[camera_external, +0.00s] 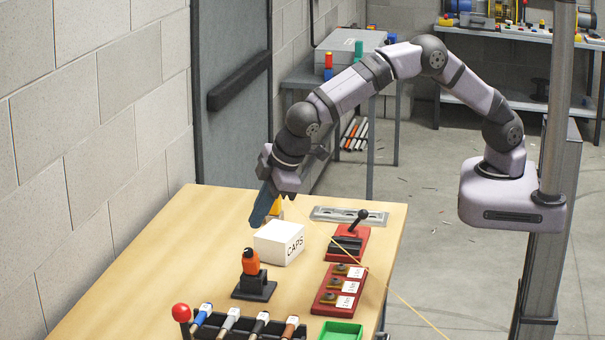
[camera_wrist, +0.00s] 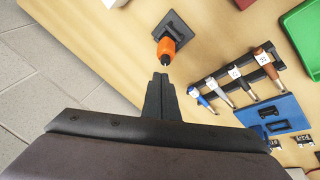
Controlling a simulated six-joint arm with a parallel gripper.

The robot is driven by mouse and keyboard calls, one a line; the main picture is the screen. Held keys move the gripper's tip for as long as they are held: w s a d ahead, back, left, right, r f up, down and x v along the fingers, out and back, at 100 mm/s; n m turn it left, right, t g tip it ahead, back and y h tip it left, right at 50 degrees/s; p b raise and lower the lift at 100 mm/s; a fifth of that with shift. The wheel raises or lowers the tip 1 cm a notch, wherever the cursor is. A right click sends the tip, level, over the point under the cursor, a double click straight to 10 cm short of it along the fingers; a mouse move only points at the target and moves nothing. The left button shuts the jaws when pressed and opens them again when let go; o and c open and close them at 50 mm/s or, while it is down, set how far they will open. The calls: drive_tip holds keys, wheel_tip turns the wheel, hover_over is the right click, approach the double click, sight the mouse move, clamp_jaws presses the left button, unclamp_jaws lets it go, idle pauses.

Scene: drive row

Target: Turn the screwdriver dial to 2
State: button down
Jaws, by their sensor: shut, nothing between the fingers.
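The orange screwdriver (camera_external: 251,263) stands upright in a black stand (camera_external: 258,289) on the wooden table. In the wrist view the screwdriver (camera_wrist: 172,44) shows just beyond my fingertips, with a dark tip toward me and its black base (camera_wrist: 176,23) behind. Its dial and any numbers are too small to read. My gripper (camera_external: 258,219) is above the table, behind and above the screwdriver in the external view, beside the white CAPS box. In the wrist view my gripper (camera_wrist: 160,76) has its fingers together with nothing between them, apart from the screwdriver.
The white CAPS box (camera_external: 279,242) stands close behind the screwdriver. A rack of several handled tools (camera_external: 245,327) lies in front, with a red ball knob (camera_external: 181,312) at its left. A red lever unit (camera_external: 346,243), a red switch panel (camera_external: 338,288) and a green tray (camera_external: 341,331) stand right.

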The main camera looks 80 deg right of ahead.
sight(253, 252)
drive_tip(key=shift+f, duration=0.15)
wheel_tip(253, 252, down, 6)
drive_tip(key=d+b, duration=0.2)
drive_tip(key=b, duration=0.3)
drive_tip(key=shift+d+f, duration=0.15)
drive_tip(key=shift+d, duration=0.15)
drive_tip(key=shift+w+a+f, duration=0.1)
drive_tip(key=shift+w+a, duration=0.15)
drive_tip(key=shift+a, duration=0.25)
idle(1.2)
drive_tip(key=shift+f, duration=0.15)
idle(0.4)
drive_tip(key=shift+s+d+b, duration=0.2)
drive_tip(key=shift+s+b, duration=0.1)
drive_tip(key=shift+b, duration=0.05)
drive_tip(key=shift+r, duration=0.2)
